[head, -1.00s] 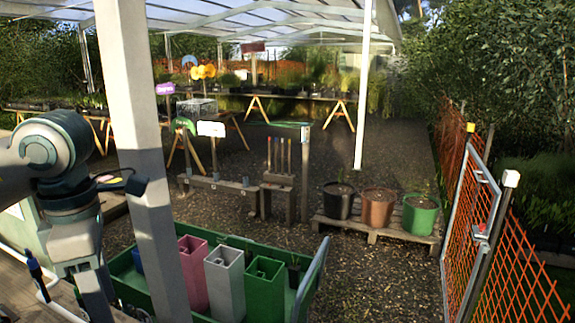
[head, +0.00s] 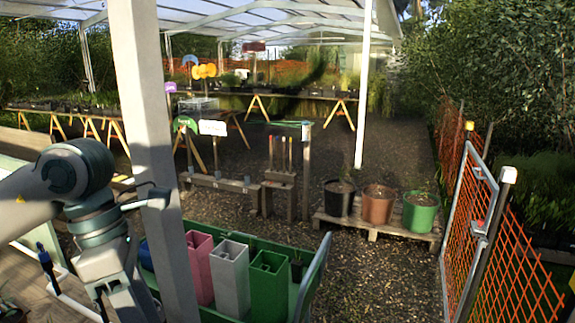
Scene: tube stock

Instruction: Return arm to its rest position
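My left arm (head: 85,200) comes in from the left edge, bends at a rounded grey-green joint and runs down to the bottom edge. It is in front of the wooden table and left of a pale post (head: 150,150), with its wrist joint close to the post in the picture. My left gripper is beyond the bottom edge or hidden, so its fingers do not show. My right arm and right gripper are not in view.
A green cart (head: 310,285) holds pink (head: 199,265), white (head: 229,280) and green (head: 268,290) square tubes. Beyond it, black (head: 338,199), brown (head: 378,205) and green (head: 420,212) pots stand on a pallet (head: 372,232). An orange mesh gate (head: 470,230) is at right. Gravel between is clear.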

